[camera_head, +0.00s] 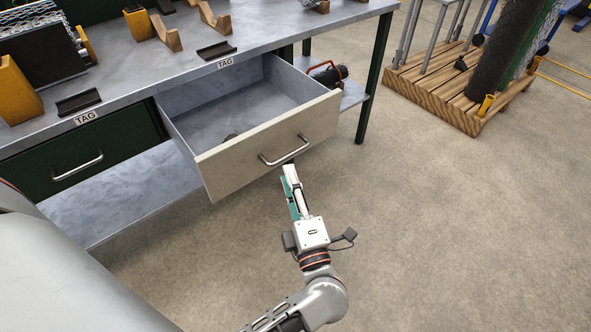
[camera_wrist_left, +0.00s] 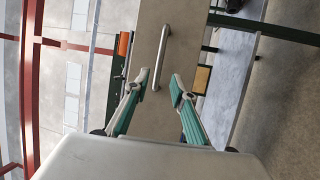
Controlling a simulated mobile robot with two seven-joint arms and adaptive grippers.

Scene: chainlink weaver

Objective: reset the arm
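My left arm reaches up from the bottom of the head view. My left gripper (camera_head: 290,170) is close below the drawer handle (camera_head: 284,151), with its fingers pointing at the drawer front. In the left wrist view its two teal-sided fingers (camera_wrist_left: 160,87) are apart, with nothing held between them. The handle (camera_wrist_left: 162,58) shows beyond the fingertips there; one end lines up with the gap. I cannot tell whether they touch. The drawer (camera_head: 235,155) is pulled out of the workbench. My right gripper is in neither view.
The workbench top (camera_head: 150,75) carries yellow-and-wood blocks and black trays (camera_head: 216,50). A closed green drawer (camera_head: 90,155) is at left. A wooden pallet (camera_head: 430,92) stands at upper right. Floor at right is clear.

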